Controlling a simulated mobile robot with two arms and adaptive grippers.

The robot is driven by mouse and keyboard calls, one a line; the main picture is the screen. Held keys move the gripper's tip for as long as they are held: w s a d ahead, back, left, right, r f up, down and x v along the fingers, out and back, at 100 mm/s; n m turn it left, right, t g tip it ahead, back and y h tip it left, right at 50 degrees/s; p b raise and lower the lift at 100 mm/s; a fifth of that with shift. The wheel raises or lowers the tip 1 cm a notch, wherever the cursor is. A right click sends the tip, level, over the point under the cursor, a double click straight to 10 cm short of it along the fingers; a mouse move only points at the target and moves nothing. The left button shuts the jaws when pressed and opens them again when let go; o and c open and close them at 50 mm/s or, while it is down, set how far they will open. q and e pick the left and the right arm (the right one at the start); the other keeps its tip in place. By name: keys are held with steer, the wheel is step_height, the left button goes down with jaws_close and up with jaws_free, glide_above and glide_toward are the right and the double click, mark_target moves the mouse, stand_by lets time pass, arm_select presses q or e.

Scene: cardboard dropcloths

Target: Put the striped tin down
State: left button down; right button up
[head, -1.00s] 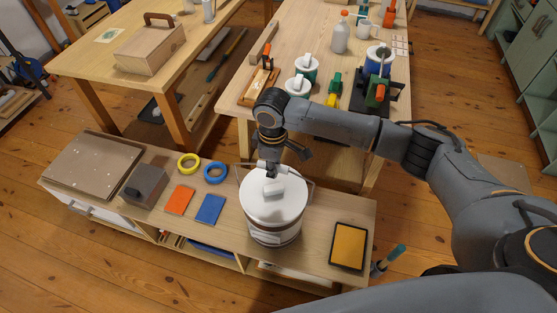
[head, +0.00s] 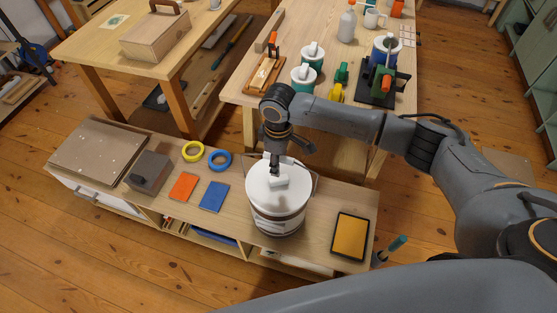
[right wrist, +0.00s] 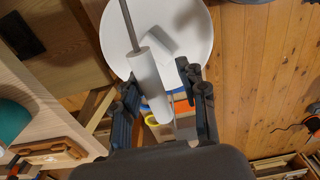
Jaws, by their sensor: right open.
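The striped tin (head: 277,219) is a large white can with dark bands and a white lid. It stands upright on the low bench (head: 325,200), between the blue tape roll and the framed yellow panel. Its white lid (right wrist: 112,40) fills the top of the right wrist view, with a small white block on it. My right gripper (head: 275,166) is right above the lid. In the right wrist view, its open fingers (right wrist: 157,80) are on either side of the tin's white handle grip (right wrist: 149,72), which they do not visibly clamp. My left gripper is out of view.
On the bench are a blue tape roll (head: 219,160), a yellow one (head: 193,151), blue (head: 212,196) and orange (head: 184,186) squares, a grey block (head: 149,172) and a yellow panel (head: 350,236). A workbench (head: 238,83) with several tins and tools stands behind.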

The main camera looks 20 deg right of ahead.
step_height(320, 180, up, 12)
steer(key=b, duration=0.1)
stand_by(0.4)
steer(key=shift+r, duration=0.1)
stand_by(0.8)
